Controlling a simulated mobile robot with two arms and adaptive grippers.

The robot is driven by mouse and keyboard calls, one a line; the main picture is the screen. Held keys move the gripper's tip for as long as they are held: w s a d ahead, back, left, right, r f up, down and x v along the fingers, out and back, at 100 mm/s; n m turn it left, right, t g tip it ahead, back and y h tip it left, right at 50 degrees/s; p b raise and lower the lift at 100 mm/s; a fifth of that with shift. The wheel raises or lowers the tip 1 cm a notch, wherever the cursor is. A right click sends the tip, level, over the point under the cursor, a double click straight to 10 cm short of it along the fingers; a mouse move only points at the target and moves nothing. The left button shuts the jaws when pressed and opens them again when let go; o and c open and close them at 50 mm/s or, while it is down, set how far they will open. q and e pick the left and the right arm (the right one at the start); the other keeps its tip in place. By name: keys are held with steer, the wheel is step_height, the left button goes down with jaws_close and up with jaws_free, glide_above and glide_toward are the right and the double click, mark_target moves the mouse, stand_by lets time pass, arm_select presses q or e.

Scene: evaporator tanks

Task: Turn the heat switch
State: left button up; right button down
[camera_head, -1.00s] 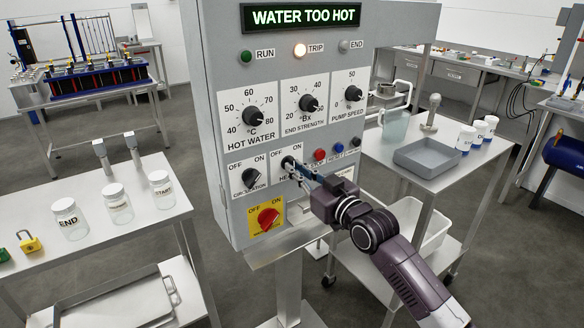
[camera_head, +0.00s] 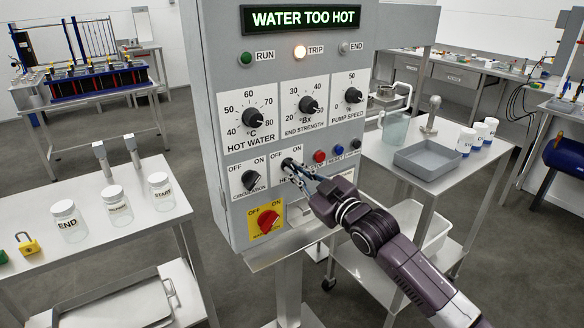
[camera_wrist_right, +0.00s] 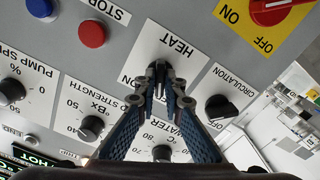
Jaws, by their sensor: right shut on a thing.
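The heat switch (camera_head: 288,164) is a black knob on a white OFF/ON plate of the grey control panel (camera_head: 225,60). My right gripper (camera_head: 293,169) is at this knob, its arm coming from the lower right. In the wrist view the right gripper (camera_wrist_right: 161,78) has its fingertips closed on the heat switch (camera_wrist_right: 158,70), under the upside-down HEAT label. The fingers cover part of the knob, so its exact pointing is hard to read. My left gripper is not in view.
The black circulation switch (camera_head: 250,180) is left of the heat switch, and the red switch on yellow (camera_head: 267,219) is below. Red (camera_head: 320,156) and blue (camera_head: 338,149) buttons sit to the right. The display (camera_head: 300,17) reads WATER TOO HOT; the TRIP lamp (camera_head: 300,51) glows.

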steer(key=shift+f, duration=0.1)
steer(key=shift+n+p, duration=0.35)
steer(key=shift+n, duration=1.45)
steer(key=c, duration=2)
jaws_free()
steer(key=shift+o, duration=0.2)
